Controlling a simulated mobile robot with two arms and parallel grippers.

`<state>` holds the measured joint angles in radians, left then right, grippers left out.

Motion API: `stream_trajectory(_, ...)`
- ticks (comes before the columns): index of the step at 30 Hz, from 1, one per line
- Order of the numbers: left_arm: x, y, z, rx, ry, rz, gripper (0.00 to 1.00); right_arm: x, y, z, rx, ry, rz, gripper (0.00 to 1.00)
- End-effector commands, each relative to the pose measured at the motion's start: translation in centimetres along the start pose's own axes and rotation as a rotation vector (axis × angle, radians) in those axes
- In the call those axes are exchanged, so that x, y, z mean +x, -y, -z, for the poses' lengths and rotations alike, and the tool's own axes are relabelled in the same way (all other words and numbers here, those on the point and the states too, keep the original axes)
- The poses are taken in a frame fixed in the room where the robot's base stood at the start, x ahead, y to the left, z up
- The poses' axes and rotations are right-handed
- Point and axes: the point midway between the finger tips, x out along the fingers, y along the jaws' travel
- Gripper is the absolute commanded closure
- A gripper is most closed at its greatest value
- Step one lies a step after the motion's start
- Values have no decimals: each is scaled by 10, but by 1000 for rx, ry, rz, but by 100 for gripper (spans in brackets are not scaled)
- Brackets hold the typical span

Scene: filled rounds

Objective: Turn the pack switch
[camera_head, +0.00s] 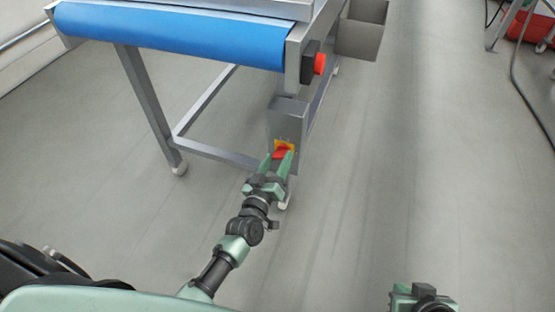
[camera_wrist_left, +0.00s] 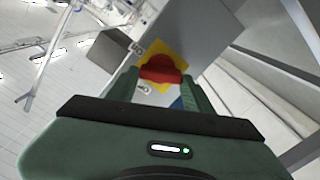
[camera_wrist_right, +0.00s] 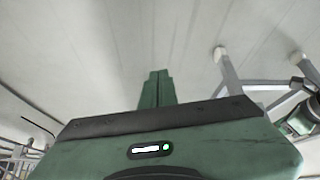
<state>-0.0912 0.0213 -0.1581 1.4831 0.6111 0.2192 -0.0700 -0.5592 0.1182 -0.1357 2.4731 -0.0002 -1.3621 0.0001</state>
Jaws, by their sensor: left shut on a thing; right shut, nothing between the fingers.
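The pack switch is a red rotary handle (camera_wrist_left: 160,70) on a yellow plate (camera_wrist_left: 178,53), fixed to the face of a grey box (camera_head: 288,112) on the conveyor's leg. My left gripper (camera_head: 282,156) is shut on the red handle, one finger on each side of it. My right gripper (camera_wrist_right: 155,88) is shut and empty, pointing over bare floor. In the head view only part of my right arm shows at the bottom edge.
The conveyor with a blue belt (camera_head: 170,32) stands above and behind the box. A red button (camera_head: 320,64) on a black housing sits at its end. A grey bin (camera_head: 362,35) hangs beyond. A cable (camera_head: 520,85) lies at the far right. The floor between is clear.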

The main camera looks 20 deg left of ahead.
Motion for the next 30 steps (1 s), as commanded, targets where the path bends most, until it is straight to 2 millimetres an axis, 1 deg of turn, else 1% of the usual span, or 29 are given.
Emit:
stream_trajectory(9,0,0,-1,-1,2,1,90,0,0,0,0,0,-1,100)
stream_trajectory(10,0,0,-1,-1,2,1,46,0,0,0,0,0,-1,100)
stream_trajectory(11,0,0,-1,-1,2,1,38,0,0,0,0,0,-1,100)
stream_trajectory(12,0,0,-1,-1,2,1,27,0,0,0,0,0,-1,100)
stream_trajectory(21,-1,0,0,0,1,0,27,0,0,0,0,-1,-1,100)
stream_trajectory(24,-5,0,0,0,2,1,27,-2,0,-1,0,9,-1,100)
stream_trajectory(26,-11,0,0,0,1,1,27,-4,-1,-12,1,54,-1,100)
stream_trajectory(30,-32,0,0,0,4,1,27,-12,-3,-36,5,162,-6,100)
